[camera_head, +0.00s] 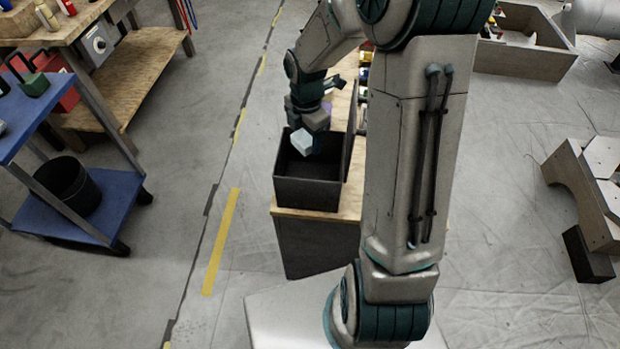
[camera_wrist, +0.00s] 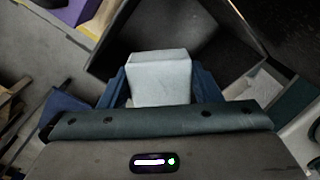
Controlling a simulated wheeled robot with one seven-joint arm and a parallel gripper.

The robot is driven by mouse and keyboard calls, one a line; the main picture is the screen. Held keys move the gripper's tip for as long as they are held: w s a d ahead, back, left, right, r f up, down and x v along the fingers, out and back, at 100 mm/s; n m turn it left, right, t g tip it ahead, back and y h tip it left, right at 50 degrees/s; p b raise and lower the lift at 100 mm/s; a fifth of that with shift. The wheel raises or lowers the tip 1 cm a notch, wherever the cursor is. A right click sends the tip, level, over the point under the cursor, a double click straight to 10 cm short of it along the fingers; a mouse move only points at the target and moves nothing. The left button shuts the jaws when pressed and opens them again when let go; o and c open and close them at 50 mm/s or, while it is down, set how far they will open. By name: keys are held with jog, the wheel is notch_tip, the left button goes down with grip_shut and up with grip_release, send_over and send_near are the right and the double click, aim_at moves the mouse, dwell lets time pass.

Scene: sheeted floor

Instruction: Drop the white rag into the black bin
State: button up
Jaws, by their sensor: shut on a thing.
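The white rag (camera_head: 302,141) is a small pale block-like shape at the end of my gripper (camera_head: 307,128). In the wrist view the rag (camera_wrist: 160,77) sits between the two blue fingers of my gripper (camera_wrist: 158,88), which is shut on it. The black bin (camera_head: 308,194) is an open rectangular box on a wooden-topped bench. The rag and the gripper's end show over the bin's opening, towards its back; their exact height above it is hard to tell. In the wrist view a dark open box (camera_wrist: 185,30), apparently the bin, lies beyond the rag.
The bench's wooden top (camera_head: 350,203) extends behind the bin, partly hidden by my arm. A blue cart (camera_head: 85,222) carrying a round black bucket (camera_head: 68,186) stands at left. A workbench (camera_head: 140,75) is behind it. Open floor lies between.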

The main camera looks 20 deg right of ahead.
notch_tip(320, 180, down, 2)
jog(key=shift+f+b, duration=0.1)
jog(key=shift+b, duration=0.4)
jog(key=o, duration=1.1)
notch_tip(320, 180, up, 14)
jog(key=shift+r, duration=0.1)
